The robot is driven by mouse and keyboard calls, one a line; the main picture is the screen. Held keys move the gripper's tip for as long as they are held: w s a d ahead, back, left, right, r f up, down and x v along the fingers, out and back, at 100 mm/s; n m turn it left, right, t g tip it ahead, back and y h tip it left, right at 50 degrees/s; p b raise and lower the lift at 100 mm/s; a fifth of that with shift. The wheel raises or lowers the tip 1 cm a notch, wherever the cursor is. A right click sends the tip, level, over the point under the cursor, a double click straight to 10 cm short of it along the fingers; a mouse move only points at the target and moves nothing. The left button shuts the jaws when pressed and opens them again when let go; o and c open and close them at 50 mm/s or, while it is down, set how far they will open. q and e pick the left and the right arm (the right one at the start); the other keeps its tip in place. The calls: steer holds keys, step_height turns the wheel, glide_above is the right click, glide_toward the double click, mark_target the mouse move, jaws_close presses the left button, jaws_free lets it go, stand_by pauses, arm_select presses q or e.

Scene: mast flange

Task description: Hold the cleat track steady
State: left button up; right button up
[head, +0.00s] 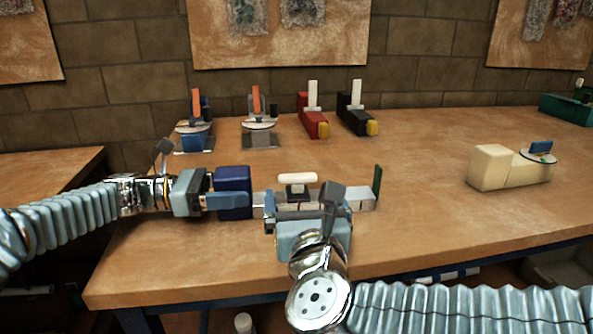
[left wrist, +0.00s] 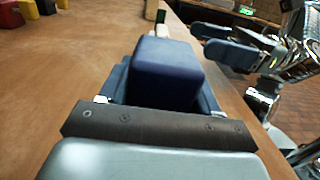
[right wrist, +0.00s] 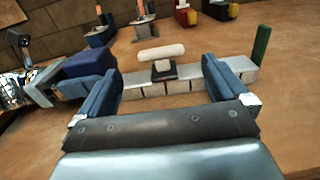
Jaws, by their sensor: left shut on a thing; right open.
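The cleat track (head: 360,200) is a pale grey segmented bar lying along the table. It has a dark blue block (head: 233,180) at its left end and a green upright plate (head: 377,182) at its right end. A dark slider with a white bar handle (right wrist: 160,53) sits on its middle. My left gripper (head: 228,200) is shut on the blue block, which fills its jaws in the left wrist view (left wrist: 165,70). My right gripper (right wrist: 163,85) is open at the near side of the track, with the slider showing between its fingers. It partly hides the track in the head view.
Two orange-handled clamps (head: 196,105) and red (head: 312,118) and black (head: 352,115) blocks with white levers stand at the back of the table. A cream block device (head: 495,168) stands at the right. The table between is clear.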

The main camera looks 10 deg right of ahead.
mark_target(298, 178)
steer(key=w, duration=1)
steer(key=shift+w+d, duration=0.15)
steer(key=shift+w, duration=0.15)
steer(key=shift+c, duration=0.3)
steer(key=c, duration=1.3)
steer(key=d, duration=0.8)
steer(key=shift+s, duration=0.1)
steer(key=shift+c, duration=0.2)
steer(key=o, duration=1.4)
